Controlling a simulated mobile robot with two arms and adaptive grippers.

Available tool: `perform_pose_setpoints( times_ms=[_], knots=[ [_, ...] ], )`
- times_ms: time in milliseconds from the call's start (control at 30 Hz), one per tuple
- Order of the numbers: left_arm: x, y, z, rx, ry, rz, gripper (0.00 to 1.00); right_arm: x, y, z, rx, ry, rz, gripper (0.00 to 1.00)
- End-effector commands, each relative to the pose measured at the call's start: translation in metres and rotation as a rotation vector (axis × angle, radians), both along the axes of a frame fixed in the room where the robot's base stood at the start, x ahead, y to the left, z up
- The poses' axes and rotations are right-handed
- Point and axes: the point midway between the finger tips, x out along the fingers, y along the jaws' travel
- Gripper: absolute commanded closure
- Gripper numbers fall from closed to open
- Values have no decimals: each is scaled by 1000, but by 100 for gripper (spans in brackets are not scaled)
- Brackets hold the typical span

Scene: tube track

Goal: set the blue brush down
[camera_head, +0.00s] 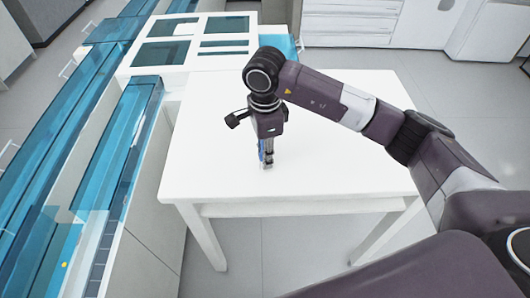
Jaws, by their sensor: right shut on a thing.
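My right gripper (266,160) points down over the white table (340,172). It is shut on the blue brush (261,152), of which only a thin blue strip shows beside the fingers. The rest of the brush is hidden by the gripper. The fingertips are at or just above the tabletop; I cannot tell whether the brush touches it. My left gripper is not in view.
The tabletop around my right gripper is bare. Along the left runs a track with blue transparent covers (120,150). A white unit with blue windows (190,45) stands behind the table. White drawers (350,22) are at the back.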

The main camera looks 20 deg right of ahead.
Motion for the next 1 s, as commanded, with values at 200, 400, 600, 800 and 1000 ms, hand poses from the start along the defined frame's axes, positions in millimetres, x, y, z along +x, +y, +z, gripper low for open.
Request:
perform_pose_setpoints(
  times_ms=[200, 400, 600, 800, 1000],
  knots=[
    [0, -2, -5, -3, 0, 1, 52, 0, 0, -3, 0, -1, 0, 77],
    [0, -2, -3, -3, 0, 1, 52, 0, 0, -2, 0, 0, 0, 60],
    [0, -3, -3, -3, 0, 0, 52, 0, 0, -2, 0, 0, 0, 60],
    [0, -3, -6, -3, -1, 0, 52, 2, 0, 8, 0, -5, 0, 60],
    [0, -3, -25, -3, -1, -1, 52, 2, 0, 48, 1, -9, 1, 60]
  ],
)
